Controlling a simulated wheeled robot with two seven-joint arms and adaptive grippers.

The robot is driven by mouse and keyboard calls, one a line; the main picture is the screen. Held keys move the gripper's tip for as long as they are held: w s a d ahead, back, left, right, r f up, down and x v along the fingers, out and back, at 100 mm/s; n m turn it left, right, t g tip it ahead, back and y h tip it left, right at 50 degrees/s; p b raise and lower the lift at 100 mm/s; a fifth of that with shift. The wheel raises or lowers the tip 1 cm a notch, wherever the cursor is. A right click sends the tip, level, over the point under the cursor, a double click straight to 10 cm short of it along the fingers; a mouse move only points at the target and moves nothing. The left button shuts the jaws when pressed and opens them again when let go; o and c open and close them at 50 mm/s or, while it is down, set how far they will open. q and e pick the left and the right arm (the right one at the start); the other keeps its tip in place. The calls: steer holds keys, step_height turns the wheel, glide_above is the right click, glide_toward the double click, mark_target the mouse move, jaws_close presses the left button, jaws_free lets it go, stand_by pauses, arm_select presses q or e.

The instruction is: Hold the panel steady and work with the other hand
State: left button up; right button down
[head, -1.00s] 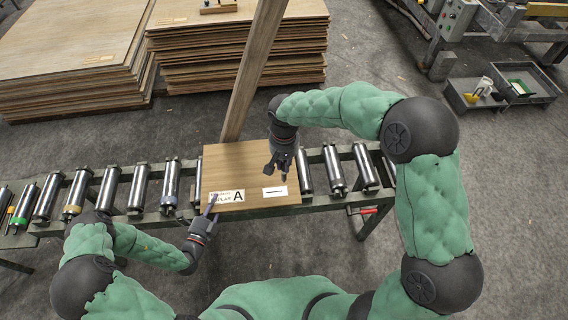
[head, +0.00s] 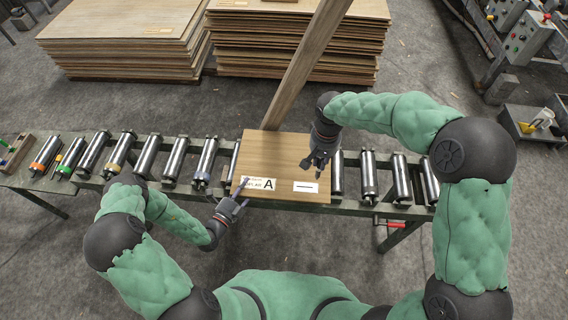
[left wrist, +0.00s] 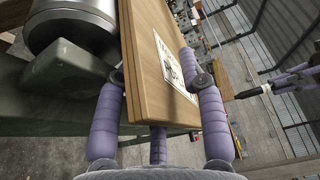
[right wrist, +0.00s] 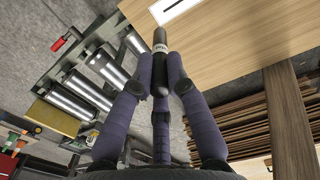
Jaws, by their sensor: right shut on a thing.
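The wooden panel (head: 270,150) lies on the roller conveyor. Near its front edge it bears a white label with a large A (head: 267,184) and a white label with a black line (head: 305,187). My left gripper (head: 236,204) is at the panel's left front corner. In the left wrist view its fingers (left wrist: 155,75) straddle the panel's edge, one on each side; firm contact cannot be made out. My right gripper (head: 318,160) is above the panel by the line label. In the right wrist view it is shut on a dark marker-like tool (right wrist: 158,70), its tip pointing toward that label (right wrist: 172,9).
Bare conveyor rollers (head: 368,172) lie on both sides of the panel. A wooden beam (head: 305,75) rises behind it. Stacks of veneer sheets (head: 300,40) stand at the back. A small wooden holder (head: 14,152) is at the conveyor's far left.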

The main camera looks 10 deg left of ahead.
arm_select(q)
steer(key=v, duration=1.8)
steer(key=shift+s+a, duration=0.15)
steer(key=shift+s, duration=0.1)
